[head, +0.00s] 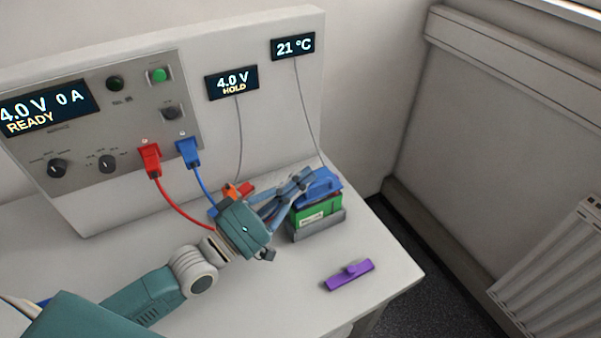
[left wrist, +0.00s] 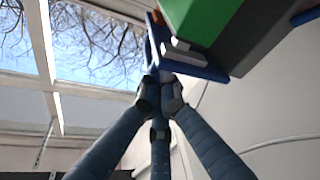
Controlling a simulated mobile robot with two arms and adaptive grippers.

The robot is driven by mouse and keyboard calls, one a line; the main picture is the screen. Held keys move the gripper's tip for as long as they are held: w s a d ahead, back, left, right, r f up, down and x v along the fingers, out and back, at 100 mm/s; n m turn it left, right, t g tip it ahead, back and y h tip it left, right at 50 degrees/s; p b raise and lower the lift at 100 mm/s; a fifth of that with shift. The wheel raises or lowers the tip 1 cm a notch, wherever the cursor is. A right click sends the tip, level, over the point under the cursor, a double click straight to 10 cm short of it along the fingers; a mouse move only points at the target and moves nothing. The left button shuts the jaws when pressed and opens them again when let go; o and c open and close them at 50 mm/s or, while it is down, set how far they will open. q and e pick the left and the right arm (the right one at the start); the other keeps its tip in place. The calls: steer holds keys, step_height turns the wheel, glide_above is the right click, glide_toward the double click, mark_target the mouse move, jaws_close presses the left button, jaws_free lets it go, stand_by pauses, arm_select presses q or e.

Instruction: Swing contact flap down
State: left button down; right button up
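The green battery block (head: 318,215) sits in a grey holder (head: 322,231) near the table's right end. A blue part, seemingly the contact flap (head: 321,184), lies over the top of the block. It also shows in the left wrist view (left wrist: 205,66), beside the green block (left wrist: 200,18). My left gripper (head: 304,181) reaches in from the left with its fingertips at the blue part's left side. In the left wrist view its fingers (left wrist: 161,84) come together at the tips, right by the blue part. I cannot tell whether they touch it. My right gripper is out of view.
A purple clip-like piece (head: 348,275) lies at the front right of the table (head: 395,277). Red (head: 150,161) and blue (head: 188,153) plugs with cables sit in the cycler panel (head: 125,128). An orange-red piece (head: 244,188) lies behind my left gripper. Thin wires hang from two displays.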

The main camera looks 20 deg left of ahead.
arm_select(q)
steer(key=shift+d+f, duration=0.1)
steer(key=shift+s+f, duration=0.1)
steer(key=shift+s, duration=0.1)
steer(key=v, duration=1.1)
steer(key=shift+s+a, duration=0.25)
steer(key=shift+a, duration=0.05)
